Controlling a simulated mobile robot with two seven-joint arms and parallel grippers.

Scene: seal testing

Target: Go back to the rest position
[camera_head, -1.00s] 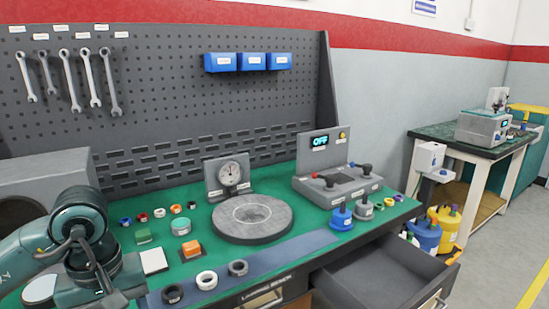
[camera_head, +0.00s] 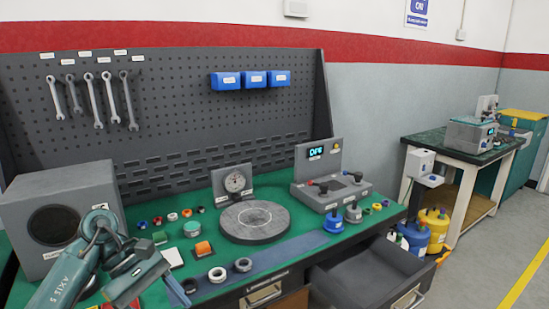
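The teal wrist and forearm links of my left arm come in at the lower left, in front of the bench's left end. The fingers of my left gripper cannot be made out; the arm runs out of the bottom of the picture. My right arm and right gripper are out of view. The green-topped bench (camera_head: 305,222) stands ahead. It carries a round grey plate (camera_head: 255,221), a dial gauge (camera_head: 235,183), a control box with a small lit display (camera_head: 316,152) and several small parts.
A grey box with a round dark opening (camera_head: 100,190) stands on the bench beside my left arm. A drawer (camera_head: 365,278) is pulled out at the front right. Blue and yellow containers (camera_head: 433,228) stand right of the bench. The floor at the far right is clear.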

